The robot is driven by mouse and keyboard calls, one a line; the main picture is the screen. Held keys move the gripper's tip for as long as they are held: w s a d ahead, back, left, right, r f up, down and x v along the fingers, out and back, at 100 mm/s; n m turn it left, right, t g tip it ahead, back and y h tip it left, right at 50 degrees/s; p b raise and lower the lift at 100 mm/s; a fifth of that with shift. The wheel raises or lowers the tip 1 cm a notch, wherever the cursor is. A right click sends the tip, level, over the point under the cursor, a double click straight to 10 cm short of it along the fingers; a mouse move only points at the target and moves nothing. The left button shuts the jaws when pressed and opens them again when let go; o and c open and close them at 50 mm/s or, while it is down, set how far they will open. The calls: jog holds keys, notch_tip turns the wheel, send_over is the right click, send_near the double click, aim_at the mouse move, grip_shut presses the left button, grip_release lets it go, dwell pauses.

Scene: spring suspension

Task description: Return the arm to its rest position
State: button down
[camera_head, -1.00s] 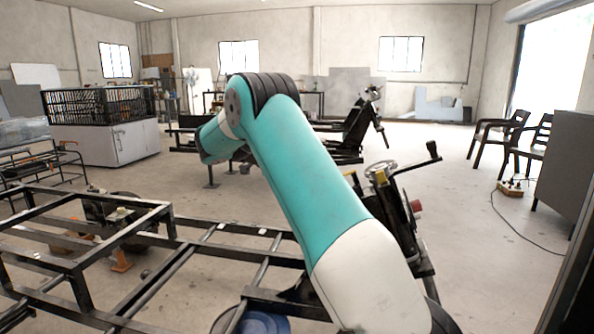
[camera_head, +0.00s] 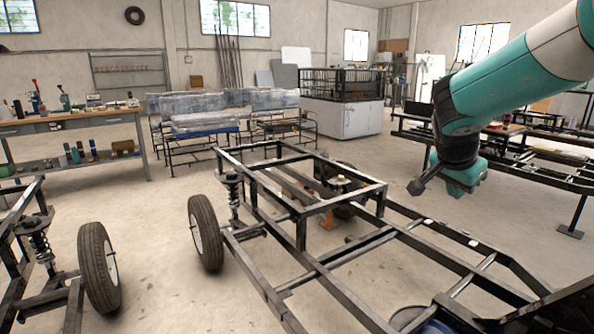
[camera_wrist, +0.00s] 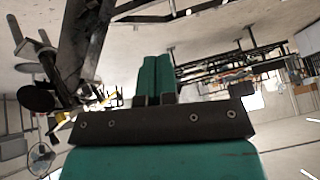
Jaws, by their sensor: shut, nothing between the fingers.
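My teal and white arm (camera_head: 530,72) enters the head view from the upper right and reaches down and left. Its dark wrist joint (camera_head: 455,130) and the teal end with my gripper (camera_head: 460,182) hang in the air in front of the black workbench, right of the frame. The fingertips are hard to make out there. In the wrist view my gripper (camera_wrist: 155,66) shows as two teal fingers side by side, shut together with nothing held. The dark gripper mount (camera_wrist: 155,122) crosses the picture below them.
A black vehicle frame (camera_head: 330,262) fills the lower middle and right, with a wheel (camera_head: 205,232) at its left. Another wheel (camera_head: 99,268) stands further left. A wooden workbench (camera_head: 75,120) is at the left wall; a caged cabinet (camera_head: 341,115) stands behind. A black bench (camera_head: 565,175) is at right.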

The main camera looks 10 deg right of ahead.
jog(key=s+a+n+y, duration=0.3)
jog(key=s+a+n, duration=0.25)
jog(key=a, duration=0.35)
jog(key=s+a+n+y, duration=0.3)
jog(key=s+a+n, duration=0.25)
jog(key=a, duration=0.35)
jog(key=s+a+f+n+g+y, duration=0.1)
jog(key=s+a+n+g+y, duration=0.1)
jog(key=s+a+n, duration=0.55)
jog(key=s+a+n+g+y, duration=0.1)
jog(key=s+a+n+y, duration=0.2)
jog(key=s, duration=0.7)
notch_tip(320, 180, up, 20)
jog(key=h+p, duration=0.1)
jog(key=p, duration=1.9)
jog(key=shift+w+a, duration=0.2)
jog(key=shift+a, duration=0.25)
jog(key=shift+d, duration=0.1)
